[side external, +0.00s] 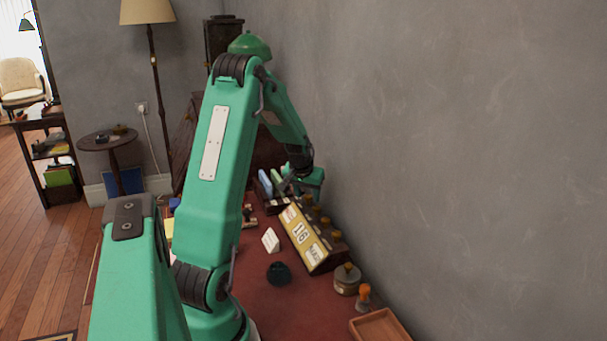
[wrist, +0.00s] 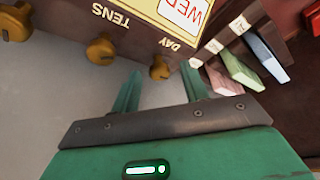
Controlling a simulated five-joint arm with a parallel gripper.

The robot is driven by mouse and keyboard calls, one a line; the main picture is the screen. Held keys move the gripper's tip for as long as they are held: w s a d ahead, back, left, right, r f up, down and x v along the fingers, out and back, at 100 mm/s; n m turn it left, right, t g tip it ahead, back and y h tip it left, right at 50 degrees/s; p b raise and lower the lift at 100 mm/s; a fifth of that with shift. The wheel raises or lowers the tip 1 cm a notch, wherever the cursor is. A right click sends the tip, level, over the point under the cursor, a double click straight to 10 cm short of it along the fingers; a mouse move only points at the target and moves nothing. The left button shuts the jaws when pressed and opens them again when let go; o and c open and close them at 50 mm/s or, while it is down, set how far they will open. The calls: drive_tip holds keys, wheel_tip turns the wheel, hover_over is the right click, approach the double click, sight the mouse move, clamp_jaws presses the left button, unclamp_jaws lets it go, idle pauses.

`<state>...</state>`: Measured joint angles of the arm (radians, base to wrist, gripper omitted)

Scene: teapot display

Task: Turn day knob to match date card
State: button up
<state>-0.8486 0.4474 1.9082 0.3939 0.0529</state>
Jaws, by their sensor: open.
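The desk calendar (side external: 312,240) is a slanted box with brass knobs along its wall side. In the side view it shows 16 and a month plate; its day plate is unclear. In the wrist view the day window (wrist: 182,10) shows part of WED. The day knob (wrist: 160,68) is brass, beside the DAY label. My gripper (wrist: 161,74) is open, its two green fingers on either side of the day knob, with no clear contact. In the side view my gripper (side external: 290,184) is at the calendar's far end, fingers small. The date card (side external: 270,240), white, stands on the desk; its writing is unreadable.
The tens knob (wrist: 100,50) and another knob (wrist: 15,22) sit left of the day knob in the wrist view. Coloured upright pieces (wrist: 240,72) stand close on the right. The grey wall (side external: 450,150) runs close behind the calendar. A round jar (side external: 347,279) stands at its near end.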

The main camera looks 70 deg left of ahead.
clamp_jaws()
drive_tip(key=shift+m, duration=0.4)
drive_tip(key=shift+s+a+m, duration=0.1)
drive_tip(key=shift+m, duration=0.3)
unclamp_jaws()
drive_tip(key=shift+r, duration=0.2)
drive_tip(key=v, duration=0.7)
drive_tip(key=shift+s+r, duration=0.15)
drive_tip(key=shift+r, duration=0.05)
